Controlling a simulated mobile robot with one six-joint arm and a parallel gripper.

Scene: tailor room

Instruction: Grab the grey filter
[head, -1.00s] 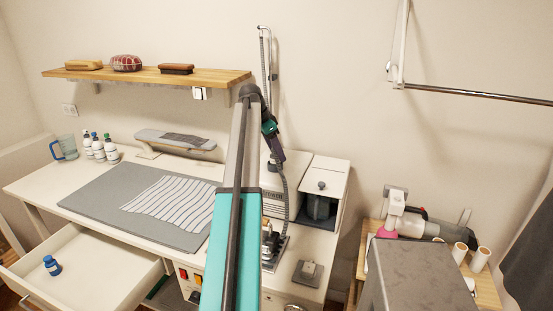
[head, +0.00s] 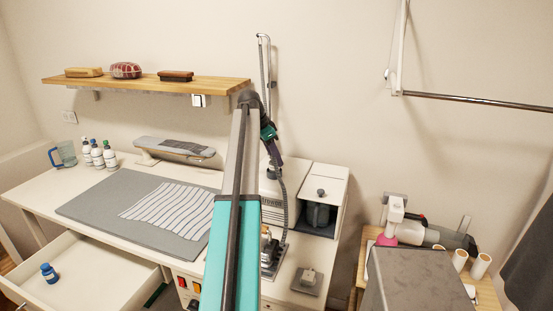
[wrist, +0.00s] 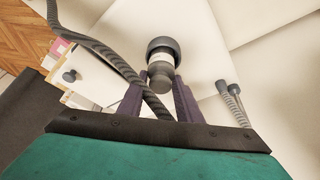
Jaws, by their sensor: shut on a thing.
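The grey filter (wrist: 160,76) shows in the wrist view as a short grey cylinder with a darker cap and a pale band. My gripper (wrist: 160,92) has its two purple fingers closed on its near end. In the head view my gripper (head: 273,155) is above the white machine on the right part of the table.
A ribbed grey hose (head: 283,195) runs down close to my gripper, and it crosses near the fingers in the wrist view (wrist: 110,55). A white box (head: 325,185) with a knob stands right of it. An iron (head: 268,250) is below. A wooden shelf (head: 145,83) is at upper left.

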